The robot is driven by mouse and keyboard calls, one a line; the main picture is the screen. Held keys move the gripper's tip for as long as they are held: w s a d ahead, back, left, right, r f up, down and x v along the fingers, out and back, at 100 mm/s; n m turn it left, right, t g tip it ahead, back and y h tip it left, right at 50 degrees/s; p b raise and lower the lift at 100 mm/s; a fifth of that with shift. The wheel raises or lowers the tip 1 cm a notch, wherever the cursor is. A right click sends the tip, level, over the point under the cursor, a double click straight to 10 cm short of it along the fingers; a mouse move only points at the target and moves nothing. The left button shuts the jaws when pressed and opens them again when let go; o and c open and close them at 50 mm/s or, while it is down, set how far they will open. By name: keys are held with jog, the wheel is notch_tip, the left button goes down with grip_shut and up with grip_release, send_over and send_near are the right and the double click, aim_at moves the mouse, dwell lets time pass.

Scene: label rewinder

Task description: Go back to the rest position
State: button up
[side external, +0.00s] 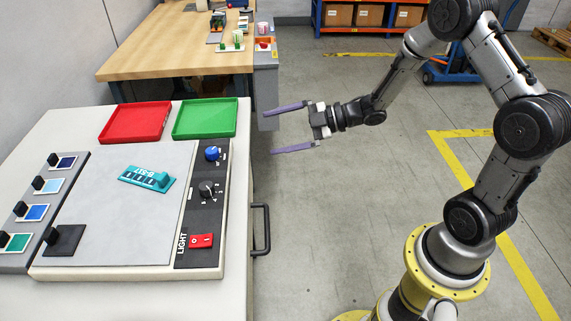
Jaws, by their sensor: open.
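My gripper (287,128) is open and empty, with its two long purple fingers spread apart. It points left and hangs over the floor, to the right of the white table (60,125) and apart from it. On the table, a teal block labelled device (147,177) lies on the grey work plate (135,225). A black control panel (192,226) with a blue knob (212,153), a black dial (207,190) and a red light switch (201,241) runs along the plate's right side.
A red tray (135,122) and a green tray (205,118) sit empty at the table's back. Coloured tiles with black knobs line the left (35,212). A handle (262,230) juts from the table's right edge. A wooden bench (165,50) stands behind. The floor around my gripper is clear.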

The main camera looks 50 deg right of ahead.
notch_tip(320, 180, up, 17)
jog(key=m+t+h, duration=0.3)
jog(key=h, duration=0.3)
jog(key=s+d+r+m+h, duration=0.35)
jog(key=s+r+m, duration=0.25)
jog(key=s, duration=0.2)
jog(key=s+a+f+m+g, duration=0.1)
jog(key=s+f+m+g, duration=0.3)
jog(key=s, duration=0.6)
jog(key=s+a+f+m+g, duration=0.1)
jog(key=s+f+m+g, duration=0.3)
jog(key=s+f, duration=0.3)
jog(key=s, duration=0.3)
jog(key=shift+a+f+g, duration=0.15)
jog(key=shift+f+g, duration=0.1)
jog(key=shift+g, duration=0.05)
jog(key=shift+c, duration=0.2)
